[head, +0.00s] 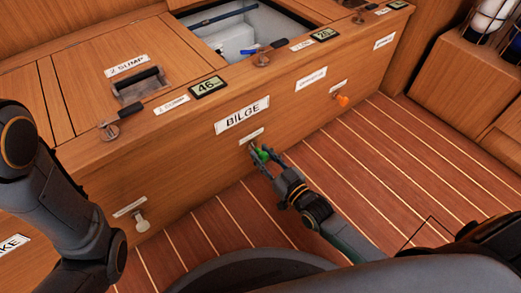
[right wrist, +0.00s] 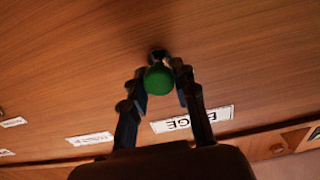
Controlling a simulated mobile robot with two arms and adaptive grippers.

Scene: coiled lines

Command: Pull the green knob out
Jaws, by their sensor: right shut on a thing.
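The green knob (head: 264,155) is on the front wooden panel (head: 190,150), below the BILGE label (head: 242,115). My right gripper (head: 260,153) reaches it from the front, with its fingers on either side. In the right wrist view the round green knob (right wrist: 159,80) sits between the fingers of my right gripper (right wrist: 165,70), which is shut on it. A dark stem end shows behind the knob; how far it stands out from the panel is hard to tell. My left arm shows at the left of the head view, but its gripper does not.
A white knob (head: 141,222) sticks out at lower left and an orange knob (head: 342,100) at right on the same panel. Above, the ledge carries small displays (head: 208,87) and levers (head: 108,130). An open hatch (head: 240,35) is behind. The striped floor (head: 390,150) is clear at right.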

